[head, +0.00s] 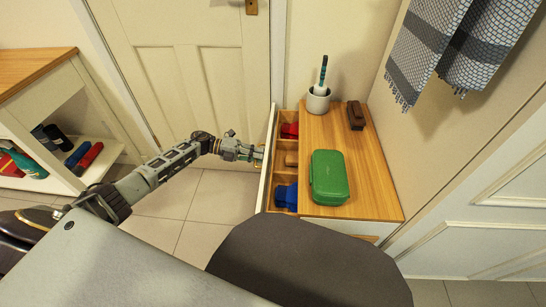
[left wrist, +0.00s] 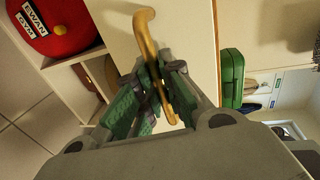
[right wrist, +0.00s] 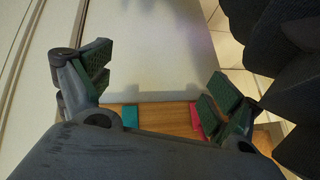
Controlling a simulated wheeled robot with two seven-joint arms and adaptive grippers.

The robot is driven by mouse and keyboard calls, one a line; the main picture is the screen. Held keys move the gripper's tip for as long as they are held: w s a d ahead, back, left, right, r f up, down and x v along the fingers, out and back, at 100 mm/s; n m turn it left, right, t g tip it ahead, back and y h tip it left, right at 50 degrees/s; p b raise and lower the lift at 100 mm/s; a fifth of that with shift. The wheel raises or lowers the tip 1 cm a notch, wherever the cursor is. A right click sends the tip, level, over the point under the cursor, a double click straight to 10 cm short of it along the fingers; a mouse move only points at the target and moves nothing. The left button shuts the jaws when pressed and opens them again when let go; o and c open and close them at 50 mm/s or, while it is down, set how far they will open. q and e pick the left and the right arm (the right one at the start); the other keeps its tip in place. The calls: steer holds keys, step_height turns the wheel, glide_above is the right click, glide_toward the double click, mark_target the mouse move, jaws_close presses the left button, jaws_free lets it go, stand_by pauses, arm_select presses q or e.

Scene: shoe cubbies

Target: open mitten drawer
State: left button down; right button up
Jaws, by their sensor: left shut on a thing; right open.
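The drawer (head: 266,182) of the wood-topped cabinet (head: 371,178) is pulled out to the left in the head view. It has compartments with a red item (head: 289,130), a brown item (head: 291,158) and a blue item (head: 287,195). My left gripper (head: 257,153) is at the outer side of the drawer front. In the left wrist view my left gripper (left wrist: 160,88) is shut on a brass handle (left wrist: 146,35), its fingers on both sides of the bar. My right gripper (right wrist: 155,85) is open and empty in the right wrist view. It is not in the head view.
On the cabinet top are a green case (head: 329,177), a brown brush-like block (head: 355,115) and a white cup (head: 318,102) with a stick in it. A shoe shelf (head: 40,75) stands at left. A checked towel (head: 462,40) hangs at right. A door (head: 190,60) is behind.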

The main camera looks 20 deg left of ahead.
arm_select(q)
steer(key=f+b+v, duration=0.1)
steer(key=v, duration=0.6)
steer(key=shift+a+f, duration=0.2)
steer(key=shift+f, duration=0.1)
steer(key=shift+s, duration=0.15)
steer(key=c, duration=1.5)
jaws_free()
